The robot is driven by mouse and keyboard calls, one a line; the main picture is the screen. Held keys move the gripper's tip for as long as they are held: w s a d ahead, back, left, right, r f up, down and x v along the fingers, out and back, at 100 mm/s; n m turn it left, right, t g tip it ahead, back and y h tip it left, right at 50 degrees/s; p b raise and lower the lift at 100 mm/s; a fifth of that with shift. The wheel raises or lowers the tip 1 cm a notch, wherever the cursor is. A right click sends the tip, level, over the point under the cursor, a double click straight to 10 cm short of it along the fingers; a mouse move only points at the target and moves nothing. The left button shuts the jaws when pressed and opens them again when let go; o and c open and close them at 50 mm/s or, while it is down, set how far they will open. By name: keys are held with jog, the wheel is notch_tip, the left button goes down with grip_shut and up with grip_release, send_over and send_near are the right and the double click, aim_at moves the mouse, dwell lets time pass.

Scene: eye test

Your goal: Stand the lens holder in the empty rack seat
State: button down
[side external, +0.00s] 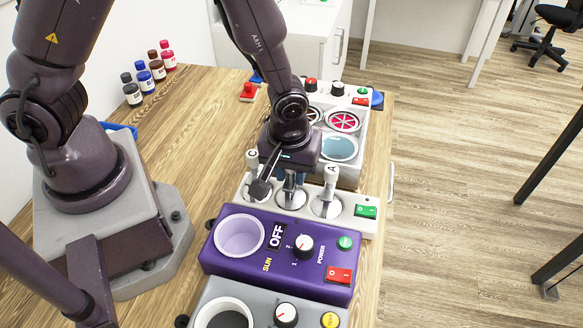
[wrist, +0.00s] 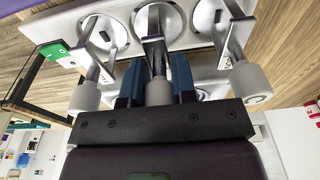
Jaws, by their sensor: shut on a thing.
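The white rack (side external: 348,218) has three round metal seats in a row, and it also shows at the top of the wrist view (wrist: 60,22). My gripper (side external: 290,176) is over the middle seat (side external: 291,198). In the wrist view its blue fingers (wrist: 155,85) are shut on the pale handle of the middle lens holder (wrist: 158,92). The holder's metal stem reaches down to the middle seat; I cannot tell whether it is fully in. Holder A (side external: 329,183) stands in the right seat. Holder C (side external: 252,160) stands at the left seat, partly hidden by my wrist.
A purple box (side external: 290,262) with a cup and knob stands in front of the rack, and a grey box (side external: 262,312) before it. Behind is a white unit with round windows (side external: 341,121). Small bottles (side external: 132,95) and a red button (side external: 248,91) are at the back left.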

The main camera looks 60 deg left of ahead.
jog(key=shift+f, duration=0.25)
jog(key=c, duration=0.5)
grip_release()
jog(key=shift+r, duration=3)
jog(key=shift+r, duration=0.1)
jog(key=s+a+r+m+t, duration=0.1)
jog(key=s+a+r+m, duration=0.1)
jog(key=r, duration=0.5)
jog(key=s+a+r+m+t, duration=0.2)
jog(key=s+a+r+m, duration=0.1)
jog(key=r, duration=0.4)
jog(key=s+a+r+m+t+h, duration=0.1)
jog(key=s+a+r+m, duration=0.1)
jog(key=s+r+m, duration=0.2)
jog(key=shift+s+a+r+t, duration=0.15)
jog(key=shift+s+r, duration=0.15)
jog(key=shift+r, duration=0.3)
jog(key=shift+s+a+r+t, duration=0.1)
jog(key=shift+s+r, duration=0.25)
jog(key=shift+r, duration=0.25)
jog(key=shift+s+a+r+t, duration=0.15)
jog(key=shift+s+r, duration=0.15)
jog(key=shift+r, duration=0.3)
